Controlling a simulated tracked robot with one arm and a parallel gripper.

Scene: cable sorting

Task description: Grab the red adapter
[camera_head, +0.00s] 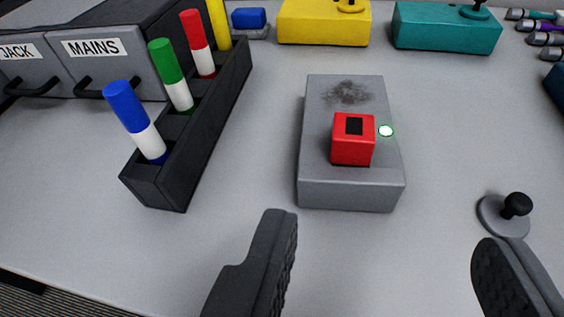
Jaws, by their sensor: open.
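The red adapter (352,151) is a small red block with a black square on its upper face. It sits on top of a grey box (350,192), towards the box's near right part. A small lit white-green light (386,131) is beside it on the box. My gripper (382,228) is open, with its two dark fingers wide apart at the bottom of the view. It is empty and nearer to me than the grey box. The adapter lies beyond the gap between the fingers, apart from both.
A black rack (168,188) with several coloured cylinders stands left, by drawers (108,60) labelled MAINS and JACK. A yellow box (324,25) and a teal box (446,30) are at the back. A grey disc with a black knob (504,214) lies right. The table before the grey box is clear.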

